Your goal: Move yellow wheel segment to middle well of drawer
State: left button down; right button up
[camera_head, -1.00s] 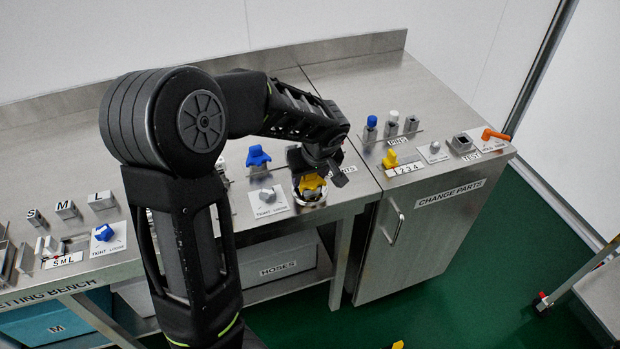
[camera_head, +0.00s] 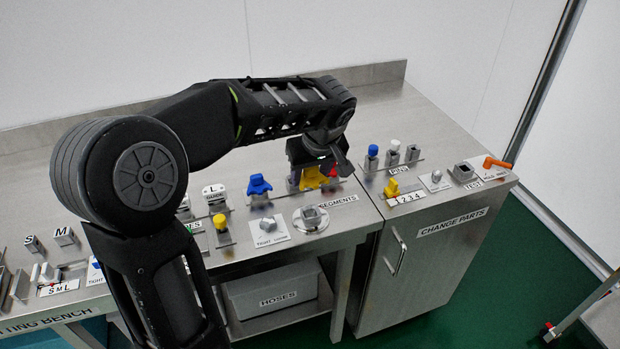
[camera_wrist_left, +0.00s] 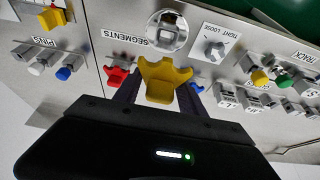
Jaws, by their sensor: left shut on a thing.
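The yellow wheel segment (camera_head: 311,179) is lobed and is held above the steel bench, behind the SEGMENTS label. My left gripper (camera_head: 322,172) is shut on it; the left wrist view shows the segment (camera_wrist_left: 163,80) between the two dark fingers. The head view shows it partly covered by the gripper. The round metal holder (camera_head: 311,218) with a square post stands bare in front of it. A red segment (camera_head: 333,172) and a blue segment (camera_head: 258,186) are on either side. I cannot make out a drawer with wells. My right gripper is not in view.
A TIGHT/LOOSE dial (camera_head: 268,226) is left of the holder. The CHANGE PARTS cabinet (camera_head: 430,255) is at right, with pins (camera_head: 393,150) and a yellow pointer (camera_head: 391,187) on top. A HOSES box (camera_head: 275,296) sits below the bench.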

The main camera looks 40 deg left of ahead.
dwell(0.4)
pick_arm(q)
jog(key=w+d+f+m+t+h, duration=0.1)
jog(key=w+d+f+m+h, duration=0.1)
jog(key=d+m, duration=0.3)
jog(key=w+d+f+m+t+h, duration=0.1)
jog(key=d+f+m, duration=0.2)
jog(key=d, duration=1)
jog(key=m, duration=0.3)
jog(key=shift+w+h, duration=0.35)
jog(key=shift+h, duration=0.05)
